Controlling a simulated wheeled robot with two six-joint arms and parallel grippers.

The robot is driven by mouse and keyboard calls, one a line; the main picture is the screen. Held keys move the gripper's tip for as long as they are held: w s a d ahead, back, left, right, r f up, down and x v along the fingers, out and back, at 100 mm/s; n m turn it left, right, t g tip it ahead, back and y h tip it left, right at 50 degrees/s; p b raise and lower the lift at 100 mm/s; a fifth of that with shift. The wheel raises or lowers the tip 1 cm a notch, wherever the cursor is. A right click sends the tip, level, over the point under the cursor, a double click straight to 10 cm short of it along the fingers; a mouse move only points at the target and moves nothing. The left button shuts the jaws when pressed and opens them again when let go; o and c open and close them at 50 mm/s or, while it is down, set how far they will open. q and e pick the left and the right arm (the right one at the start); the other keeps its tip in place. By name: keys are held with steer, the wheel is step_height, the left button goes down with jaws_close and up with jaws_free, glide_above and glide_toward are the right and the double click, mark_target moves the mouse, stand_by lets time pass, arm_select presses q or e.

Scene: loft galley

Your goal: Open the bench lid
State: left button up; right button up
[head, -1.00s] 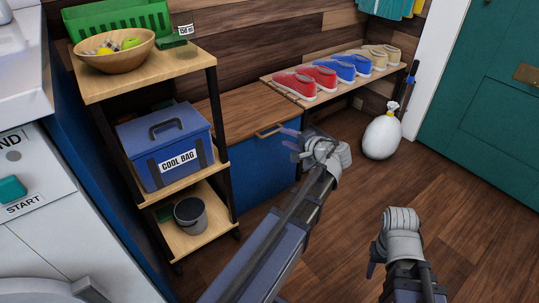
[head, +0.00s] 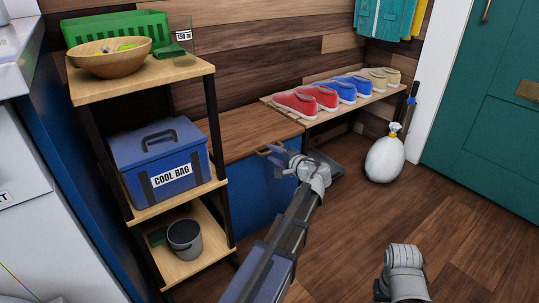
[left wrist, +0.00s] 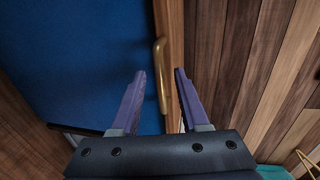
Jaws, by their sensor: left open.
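The bench lid (head: 235,130) is a flat brown wooden board, lying shut on the blue bench box (head: 250,205). Its brass handle (head: 266,150) is at the front edge, partly hidden by my left gripper (head: 279,156). In the left wrist view, my left gripper (left wrist: 160,72) is open, with a purple finger on each side of the brass handle (left wrist: 161,75). I cannot tell whether the fingers touch it. The blue bench front (left wrist: 80,60) fills the left of that view. My right gripper (head: 381,290) is low in the head view, its fingers mostly hidden.
A shelf unit (head: 222,150) with a blue cool bag (head: 160,158) stands left of the bench. A rack of shoes (head: 325,98) adjoins it on the right. A white sack (head: 385,160) stands on the floor near the teal door (head: 490,110). Open floor lies at right.

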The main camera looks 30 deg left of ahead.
arm_select(q)
steer(key=shift+x, duration=1.05)
jaws_close()
stand_by(0.7)
